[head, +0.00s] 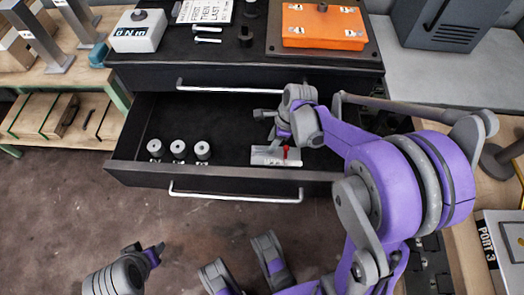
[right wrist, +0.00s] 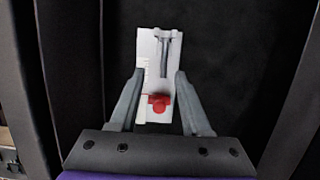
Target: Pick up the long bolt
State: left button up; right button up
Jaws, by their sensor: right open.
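Two silver bolts lie side by side on the dark cabinet top in the head view: an upper bolt (head: 208,29) and a lower bolt (head: 208,40). I cannot tell surely which is longer. My right gripper (head: 273,125) is open over the drawer, well away from them. In the right wrist view its fingers (right wrist: 158,101) stand apart, either side of a pale plate (right wrist: 146,55) with a red knob (right wrist: 159,103) and a slim grey bolt-like piece (right wrist: 164,55). The plate also shows in the head view (head: 262,158). My left gripper (head: 153,254) is at the lower left, its jaws unclear.
The open drawer (head: 225,172) holds several grey cylinders (head: 179,148) at its left. An orange case (head: 322,27) sits on a tray at the cabinet's right.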

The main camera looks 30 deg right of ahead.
aim_at(265, 151)
jog(key=x, duration=0.2)
jog(key=b+x, duration=0.2)
jog(key=x, duration=0.1)
jog(key=shift+w+d+f, duration=0.1)
jog(key=shift+w+f, duration=0.25)
jog(key=shift+w, duration=0.05)
jog(key=shift+r, duration=0.1)
jog(key=shift+c, duration=0.3)
grip_shut()
